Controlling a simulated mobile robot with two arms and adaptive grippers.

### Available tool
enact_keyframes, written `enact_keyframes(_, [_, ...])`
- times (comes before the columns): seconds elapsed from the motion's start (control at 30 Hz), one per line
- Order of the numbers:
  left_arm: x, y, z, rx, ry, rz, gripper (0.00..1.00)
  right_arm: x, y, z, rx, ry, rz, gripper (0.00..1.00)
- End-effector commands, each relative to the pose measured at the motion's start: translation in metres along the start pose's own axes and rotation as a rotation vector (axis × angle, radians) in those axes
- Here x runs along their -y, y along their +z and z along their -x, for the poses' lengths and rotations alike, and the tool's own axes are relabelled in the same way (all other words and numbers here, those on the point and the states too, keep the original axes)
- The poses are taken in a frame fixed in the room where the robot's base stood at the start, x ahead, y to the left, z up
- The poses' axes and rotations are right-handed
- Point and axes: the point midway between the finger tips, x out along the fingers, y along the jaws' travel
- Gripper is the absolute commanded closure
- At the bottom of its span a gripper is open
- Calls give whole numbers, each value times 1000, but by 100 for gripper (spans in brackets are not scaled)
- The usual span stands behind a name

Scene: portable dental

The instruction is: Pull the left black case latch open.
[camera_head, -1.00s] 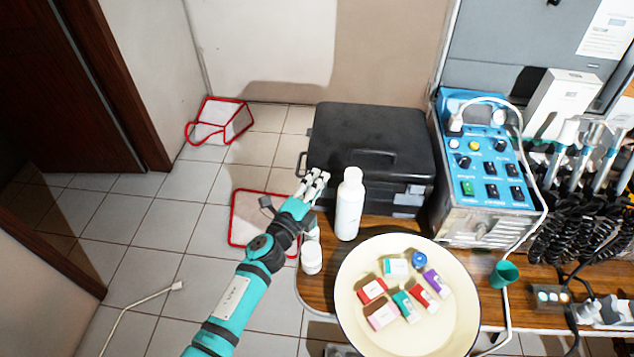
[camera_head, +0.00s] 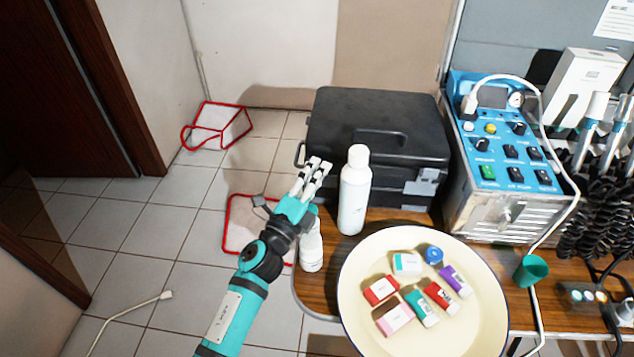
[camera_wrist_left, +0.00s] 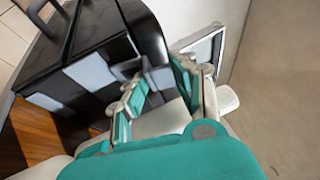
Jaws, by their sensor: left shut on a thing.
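The black case (camera_head: 375,120) stands shut at the back of the wooden table. My left gripper (camera_head: 316,172) is at its front left corner, beside a white bottle. In the left wrist view, the gripper (camera_wrist_left: 160,88) is shut on a small grey piece (camera_wrist_left: 160,78) at the case's edge, which looks like the left latch. The fingers partly cover it, so how far it is lifted cannot be told. My right gripper is not in view.
A cream basin (camera_head: 348,290) with several small boxes sits in front. A blue control unit (camera_head: 505,145) stands right of the case.

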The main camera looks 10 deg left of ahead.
Motion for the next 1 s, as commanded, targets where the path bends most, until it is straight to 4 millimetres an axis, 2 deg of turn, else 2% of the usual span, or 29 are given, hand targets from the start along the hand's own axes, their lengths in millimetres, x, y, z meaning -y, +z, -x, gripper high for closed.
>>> enact_keyframes(0.03, [7,1,-2,1,-13,-5,100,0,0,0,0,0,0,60])
enact_keyframes(0.27, [8,2,-2,1,-14,-5,100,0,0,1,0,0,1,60])
enact_keyframes(0.3, [8,2,-2,1,-14,-5,70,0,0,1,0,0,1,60])
enact_keyframes(0.4, [7,1,-2,1,-12,-4,57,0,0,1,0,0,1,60])
enact_keyframes(0.77, [3,1,6,1,-4,-1,56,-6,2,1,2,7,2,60])
enact_keyframes(1.0, [2,1,45,2,-3,-1,56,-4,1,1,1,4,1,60])
